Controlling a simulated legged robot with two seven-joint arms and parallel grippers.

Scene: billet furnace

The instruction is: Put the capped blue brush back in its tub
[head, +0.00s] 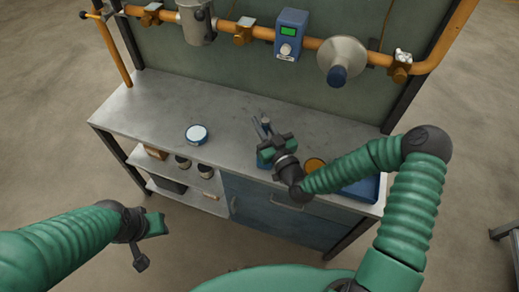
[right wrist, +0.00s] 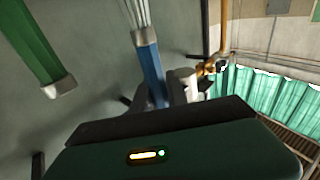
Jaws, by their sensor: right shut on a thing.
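My right gripper (head: 265,127) is over the middle of the bench. In the right wrist view it is shut on the blue brush (right wrist: 150,65), a blue shaft with thin pale strands at its upper end. I cannot make out a cap. A round, low container with a pale top and blue rim (head: 197,134) stands on the bench to the left. My left gripper (head: 148,238) hangs in front of the bench, touching nothing; its jaws are unclear.
An orange-brown round item (head: 315,165) and a blue tray (head: 361,190) are at the bench's right, partly behind my right arm. Pipes with a blue meter (head: 290,34) run above. Jars and boxes fill the lower shelf (head: 190,185). The bench's left end is clear.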

